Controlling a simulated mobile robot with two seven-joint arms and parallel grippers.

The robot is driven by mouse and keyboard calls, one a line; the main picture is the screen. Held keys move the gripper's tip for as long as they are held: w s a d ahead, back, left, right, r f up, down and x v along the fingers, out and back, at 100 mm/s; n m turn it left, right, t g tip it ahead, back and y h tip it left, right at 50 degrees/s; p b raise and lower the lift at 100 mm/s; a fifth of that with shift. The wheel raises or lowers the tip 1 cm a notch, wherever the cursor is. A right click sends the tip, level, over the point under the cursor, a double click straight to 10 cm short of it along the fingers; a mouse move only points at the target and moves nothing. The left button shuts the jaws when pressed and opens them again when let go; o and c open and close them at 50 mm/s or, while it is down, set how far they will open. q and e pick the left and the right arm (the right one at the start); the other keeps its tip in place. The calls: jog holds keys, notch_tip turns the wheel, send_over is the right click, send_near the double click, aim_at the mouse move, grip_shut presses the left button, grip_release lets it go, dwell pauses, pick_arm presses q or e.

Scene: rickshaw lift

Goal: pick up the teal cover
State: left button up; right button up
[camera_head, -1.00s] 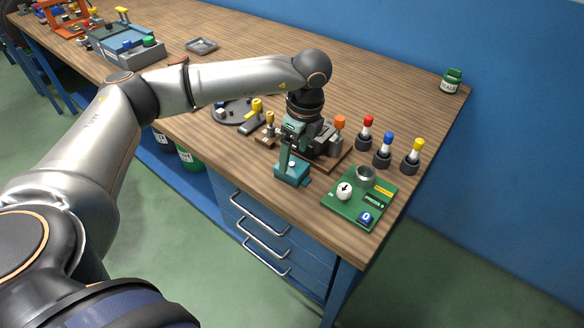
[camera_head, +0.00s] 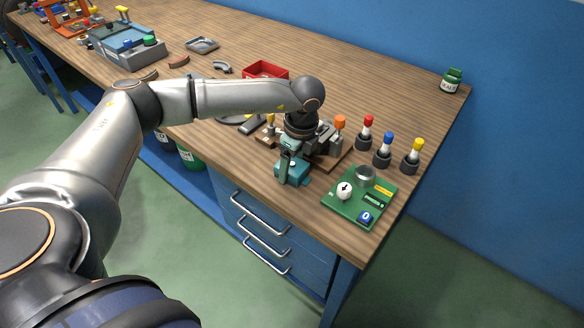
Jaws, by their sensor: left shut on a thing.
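The teal cover (camera_head: 293,172) is a small boxy piece near the front edge of the bench, just left of the wooden base plate. My left gripper (camera_head: 286,171) points down over it and is shut on it. The cover looks as if it still rests on the bench top, though its underside is hard to see. The gripper and wrist hide part of its top. My right gripper is not in view.
A grey fixture on a wooden base plate (camera_head: 338,160) stands close to the gripper's right. A green panel (camera_head: 348,207) with a dial lies at the right front corner. Red-, blue- and yellow-topped drivers (camera_head: 383,151) stand behind. A red bin (camera_head: 265,69) is farther back.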

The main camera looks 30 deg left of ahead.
pick_arm(q)
jog(key=c, duration=0.6)
